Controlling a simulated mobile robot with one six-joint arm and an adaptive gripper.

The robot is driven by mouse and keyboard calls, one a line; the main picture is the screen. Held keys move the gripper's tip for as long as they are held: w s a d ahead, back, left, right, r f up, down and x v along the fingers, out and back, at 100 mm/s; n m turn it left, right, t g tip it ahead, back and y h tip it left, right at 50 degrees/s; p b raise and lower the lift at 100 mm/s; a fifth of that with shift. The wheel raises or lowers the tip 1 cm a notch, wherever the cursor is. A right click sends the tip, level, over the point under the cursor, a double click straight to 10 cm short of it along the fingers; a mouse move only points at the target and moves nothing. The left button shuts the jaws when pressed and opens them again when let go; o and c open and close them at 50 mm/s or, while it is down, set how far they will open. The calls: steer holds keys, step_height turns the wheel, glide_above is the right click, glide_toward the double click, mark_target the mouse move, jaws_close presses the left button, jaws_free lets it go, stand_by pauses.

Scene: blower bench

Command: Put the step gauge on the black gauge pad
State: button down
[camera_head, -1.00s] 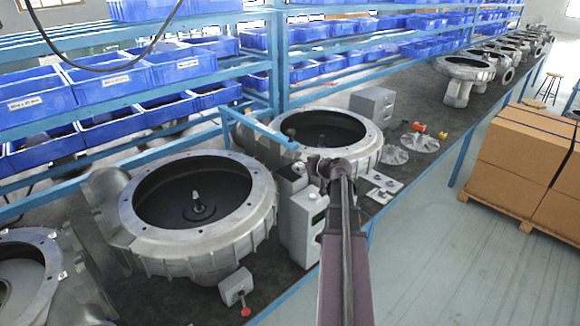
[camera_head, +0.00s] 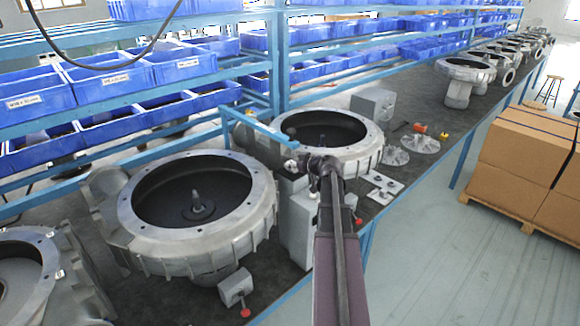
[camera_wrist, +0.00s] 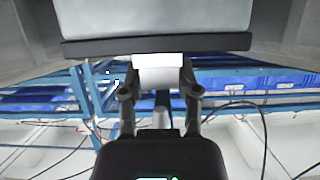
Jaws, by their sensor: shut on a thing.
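My gripper (camera_wrist: 160,88) is shut on a pale block, which I take to be the step gauge (camera_wrist: 160,68). The block sits between the two fingertips. A dark flat strip, likely the black gauge pad (camera_wrist: 100,47), lies along the edge of a light grey box in the wrist view. The block's far end meets the strip in the picture; I cannot tell whether they touch. In the head view my gripper (camera_head: 320,166) is over the bench beside the middle blower housing, and my arm hides the gauge and pad.
Round metal blower housings (camera_head: 262,215) (camera_head: 372,155) stand close by on the dark bench. A grey box (camera_head: 298,222) is beside my arm. Small parts (camera_head: 384,188) lie to the right. Blue bins (camera_head: 100,85) fill the rack behind; the floor at right is partly open.

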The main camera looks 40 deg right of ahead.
steer(key=shift+f, duration=0.15)
steer(key=shift+c, duration=1.6)
jaws_free()
steer(key=shift+r, duration=0.25)
steer(key=p+v, duration=0.4)
steer(key=v, duration=0.8)
steer(key=shift+p, duration=0.35)
